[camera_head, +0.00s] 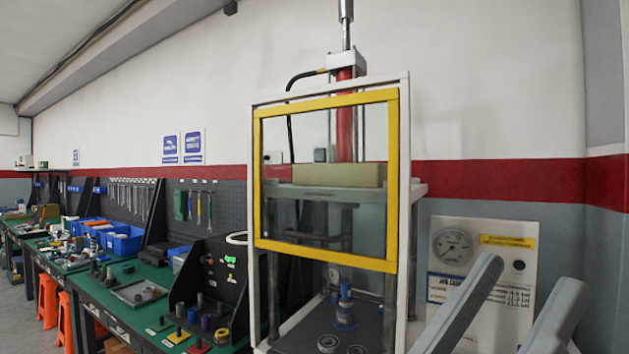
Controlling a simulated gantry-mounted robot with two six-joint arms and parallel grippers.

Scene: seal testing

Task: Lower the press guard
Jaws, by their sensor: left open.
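The press guard (325,254) is a yellow frame around a clear window on the front of the press. It sits in the upper part of the white press frame (404,180), with its lower bar above the open space over the press bed (310,335). My left gripper (531,274) shows at the lower right as two grey fingers spread apart, empty, to the right of the guard and apart from it in the picture. The rest of that arm is out of frame. My right gripper is not in view.
A blue fitting (346,308) stands on the press bed below the guard. A gauge panel (487,262) is behind my fingers. A green workbench (110,290) with tools, parts and blue bins (122,240) runs along the left.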

